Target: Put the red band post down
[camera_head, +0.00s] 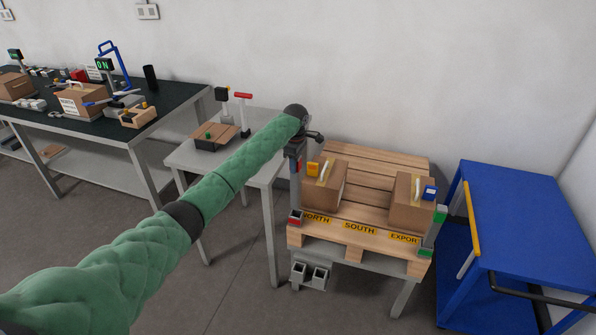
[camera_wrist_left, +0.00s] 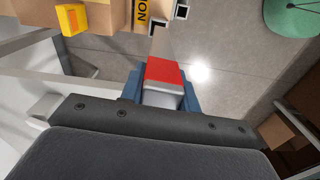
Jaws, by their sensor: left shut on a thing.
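My left gripper (camera_head: 297,150) is at the end of the green-sleeved arm, pointing down above the left front corner of the pallet (camera_head: 345,165). It is shut on the red band post (camera_wrist_left: 163,74); its red part and a pale grey part show between the blue fingers in the left wrist view. In the head view the grey post (camera_head: 295,185) hangs below the gripper, near a small red piece (camera_head: 295,217) at the pallet corner. I cannot tell whether the post touches anything there. My right gripper is in neither view.
Two cardboard boxes, one left (camera_head: 325,188) and one right (camera_head: 408,205), stand on the pallet. A green-banded post (camera_head: 440,215) stands at its right front corner. Two grey sockets (camera_head: 309,277) sit below the pallet's left front. A grey table (camera_head: 190,157) is left, a blue cart (camera_head: 530,215) right.

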